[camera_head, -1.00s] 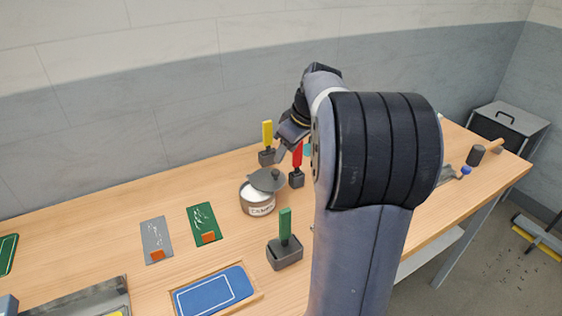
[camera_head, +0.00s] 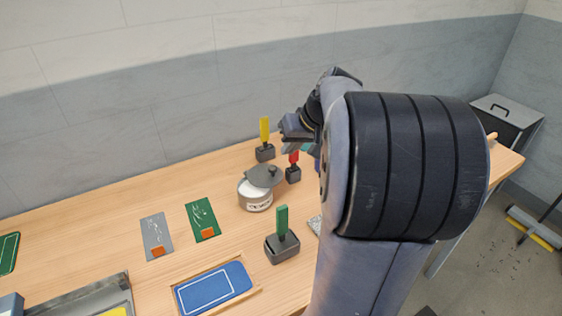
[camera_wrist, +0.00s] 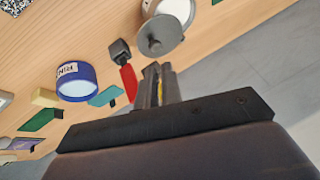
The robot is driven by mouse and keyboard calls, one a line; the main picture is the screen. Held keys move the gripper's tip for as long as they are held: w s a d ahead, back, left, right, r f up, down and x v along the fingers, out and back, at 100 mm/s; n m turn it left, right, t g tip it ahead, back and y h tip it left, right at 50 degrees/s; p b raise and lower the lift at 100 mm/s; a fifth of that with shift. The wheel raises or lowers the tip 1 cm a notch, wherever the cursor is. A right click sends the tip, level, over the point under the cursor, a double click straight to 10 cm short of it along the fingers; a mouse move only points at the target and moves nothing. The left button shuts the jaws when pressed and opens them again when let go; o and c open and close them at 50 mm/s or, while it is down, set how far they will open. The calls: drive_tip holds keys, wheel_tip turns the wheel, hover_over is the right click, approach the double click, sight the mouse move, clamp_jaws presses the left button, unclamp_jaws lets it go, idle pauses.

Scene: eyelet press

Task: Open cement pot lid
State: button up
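The cement pot (camera_head: 256,200) is a small grey round pot with a white label, standing on the bench. Its grey lid (camera_head: 264,175) with a knob sits askew over the back right of the rim, and the pale inside shows at the front. The wrist view shows the lid (camera_wrist: 159,36) overlapping the pot (camera_wrist: 148,5) at the top. My gripper (camera_head: 287,141) is above and to the right of the lid, apart from it and empty. In the wrist view its fingers (camera_wrist: 160,69) are close together, with a narrow gap showing yellow between them.
A yellow-handled tool (camera_head: 264,130) and a red-handled tool (camera_head: 293,160) stand in dark holders near my gripper. A green-handled tool (camera_head: 282,222) stands in front. A blue labelled pot (camera_wrist: 76,84) shows in the wrist view. Grey and green cards (camera_head: 203,217) lie left of the cement pot.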

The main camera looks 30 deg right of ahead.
drive_tip(key=s+m+p, duration=0.1)
drive_tip(key=s+m, duration=0.1)
drive_tip(key=m, duration=0.2)
drive_tip(key=s+m+t+h+p, duration=0.1)
drive_tip(key=s+m, duration=0.1)
drive_tip(key=m, duration=0.3)
drive_tip(key=s+f+m+t+p, duration=0.1)
drive_tip(key=s+m, duration=0.1)
drive_tip(key=m, duration=0.2)
drive_tip(key=shift+s+a+m, duration=0.3)
clamp_jaws()
drive_tip(key=m, duration=0.2)
approach(274, 174)
wheel_tip(274, 174, down, 3)
drive_tip(key=s, duration=0.2)
drive_tip(key=shift+t+h, duration=0.3)
drive_tip(key=shift+h, duration=0.1)
drive_tip(key=shift+w+a+f+p, duration=0.15)
drive_tip(key=shift+w, duration=0.65)
drive_tip(key=shift+w+a+f+p, duration=0.1)
drive_tip(key=shift+w+a+p, duration=0.1)
drive_tip(key=shift+w, duration=0.65)
drive_tip(key=shift+w+a+f+p, duration=0.15)
drive_tip(key=shift+w, duration=0.65)
drive_tip(key=shift+d+f+n, duration=0.1)
drive_tip(key=shift+n, duration=0.2)
drive_tip(key=shift+w+d+b, duration=0.2)
drive_tip(key=shift+d+b, duration=0.05)
drive_tip(key=shift+b, duration=0.1)
